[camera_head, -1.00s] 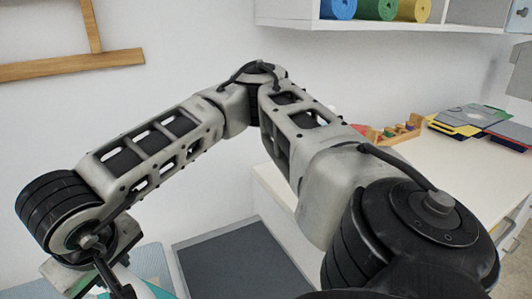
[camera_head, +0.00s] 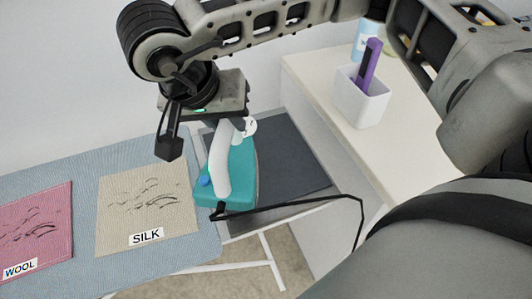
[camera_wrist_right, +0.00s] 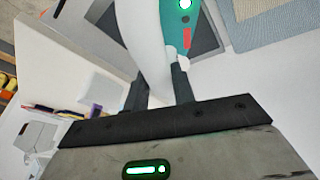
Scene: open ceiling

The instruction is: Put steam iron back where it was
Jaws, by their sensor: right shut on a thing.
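The steam iron (camera_head: 240,180), teal with a white handle, is in my right gripper (camera_head: 212,135). In the right wrist view the fingers (camera_wrist_right: 158,92) close around the white handle (camera_wrist_right: 148,45), and part of the teal body (camera_wrist_right: 180,22) shows above. In the head view the iron overlaps the left part of a dark grey rest plate (camera_head: 295,160) beside the ironing board (camera_head: 85,170). I cannot tell whether it touches the plate. A black cord (camera_head: 300,204) runs from its rear. My left gripper is not in view.
A tan cloth marked SILK (camera_head: 125,205) and a pink cloth marked WOOL (camera_head: 45,215) lie on the board. A white counter (camera_head: 325,85) at right carries a white cup (camera_head: 362,105) with a purple item. The right part of the rest plate is clear.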

